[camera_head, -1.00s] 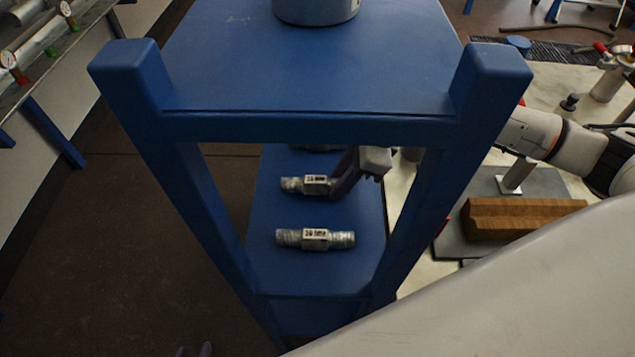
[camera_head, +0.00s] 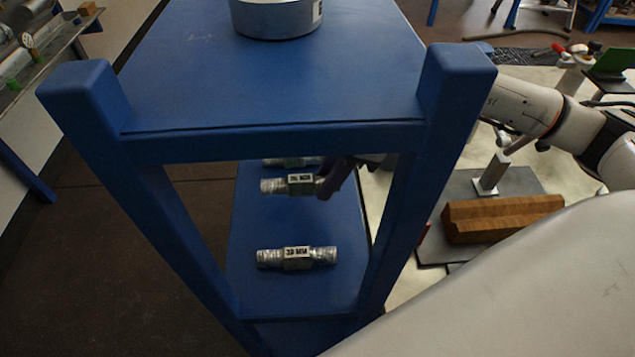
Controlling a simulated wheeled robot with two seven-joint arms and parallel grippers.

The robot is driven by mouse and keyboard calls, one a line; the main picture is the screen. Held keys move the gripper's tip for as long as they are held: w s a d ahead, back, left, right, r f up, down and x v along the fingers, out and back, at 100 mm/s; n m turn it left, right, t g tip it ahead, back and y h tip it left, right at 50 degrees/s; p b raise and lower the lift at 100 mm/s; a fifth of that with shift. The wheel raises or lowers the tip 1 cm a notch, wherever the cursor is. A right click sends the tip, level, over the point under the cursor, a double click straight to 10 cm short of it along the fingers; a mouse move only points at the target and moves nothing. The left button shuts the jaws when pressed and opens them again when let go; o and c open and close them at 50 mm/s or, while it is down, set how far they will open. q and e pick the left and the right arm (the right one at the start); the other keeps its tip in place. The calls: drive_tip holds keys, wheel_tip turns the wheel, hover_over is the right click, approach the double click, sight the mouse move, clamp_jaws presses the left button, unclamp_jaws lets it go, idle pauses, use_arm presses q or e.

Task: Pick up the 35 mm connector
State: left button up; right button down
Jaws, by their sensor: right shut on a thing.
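My right gripper (camera_head: 334,178) reaches under the blue top from the right and is shut on the right part of a grey ribbed connector (camera_head: 288,185) with a white label. The label is too blurred to read surely. A second grey connector (camera_head: 297,257) lies on the lower blue shelf nearer the camera, apart from the gripper; its label is also unclear. A third connector (camera_head: 283,162) shows partly behind the held one, under the frame's front rail. The rail hides part of the gripper. My left gripper is out of view.
A blue frame (camera_head: 270,142) with two upright posts surrounds the lower shelf (camera_head: 265,293) closely. A grey round vessel (camera_head: 277,18) stands on the blue top. A brown wooden block (camera_head: 500,218) lies on a grey plate at right. Dark floor is open at left.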

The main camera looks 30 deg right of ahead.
drive_tip(key=s+d+b, duration=0.1)
drive_tip(key=s+d, duration=0.2)
drive_tip(key=s, duration=0.4)
drive_tip(key=s+d+b, duration=0.2)
drive_tip(key=s+d, duration=0.1)
drive_tip(key=s, duration=0.4)
drive_tip(key=shift+s, duration=0.3)
